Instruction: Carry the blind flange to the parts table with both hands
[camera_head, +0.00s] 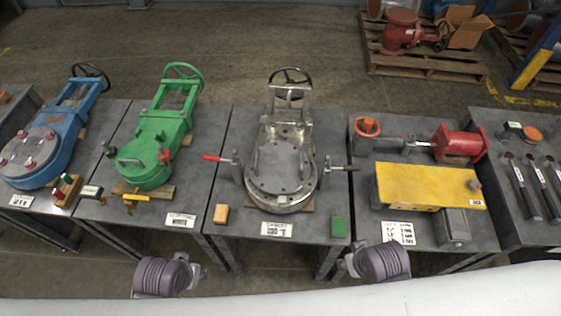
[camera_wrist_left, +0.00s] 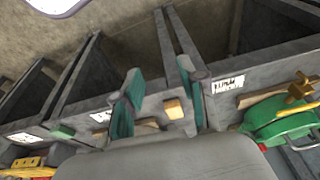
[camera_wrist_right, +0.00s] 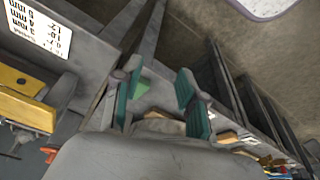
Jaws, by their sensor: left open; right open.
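A grey round plate, apparently the blind flange (camera_head: 283,170), lies on the front of the silver valve (camera_head: 291,103) on the middle table (camera_head: 235,135). Bolts ring it, and two upright handles stand on its left and right sides. My left gripper (camera_wrist_left: 163,97) is open and empty, with teal pads; in the head view its arm part (camera_head: 165,277) is in front of the tables, left of the flange. My right gripper (camera_wrist_right: 160,97) is open and empty; its arm part (camera_head: 380,262) is in front, right of the flange. Neither touches the flange. Which table is the parts table I cannot tell.
A red-ended lever (camera_head: 218,158) and a dark lever (camera_head: 345,168) flank the flange. An orange block (camera_head: 221,214) and a green block (camera_head: 338,227) lie near the front edge. Green and blue valves stand left; a yellow box (camera_head: 425,187) stands right.

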